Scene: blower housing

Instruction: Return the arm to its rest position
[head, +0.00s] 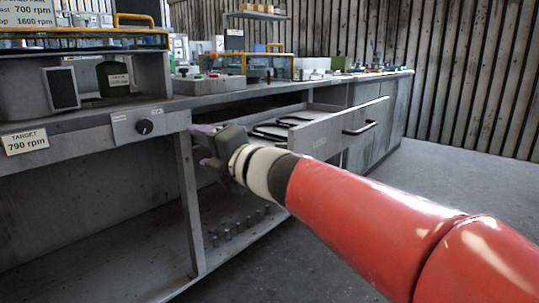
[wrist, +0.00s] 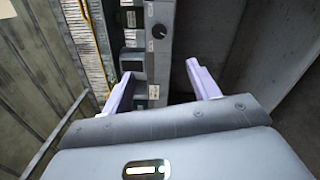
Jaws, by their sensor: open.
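My gripper (head: 205,148) is at the end of my red and white arm, in front of the grey workbench (head: 88,135). In the wrist view my gripper (wrist: 160,84) shows two pale purple fingers spread wide apart, with nothing between them. The bench front with a black control knob lies beyond the fingers. The knob (head: 144,127) is left of my gripper in the head view, and it also shows in the wrist view (wrist: 158,31). A label reading "TARGET 790 rpm" (head: 25,139) is on the bench front at the left. Whether the fingers touch the bench cannot be told.
An open drawer (head: 345,132) juts out of the bench just right of my gripper, with dark-edged items inside. Several small pegs stand on the lower shelf (head: 225,262) below. Yellow-framed equipment (head: 85,42) stands on the bench top. The floor (head: 480,185) at the right is clear.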

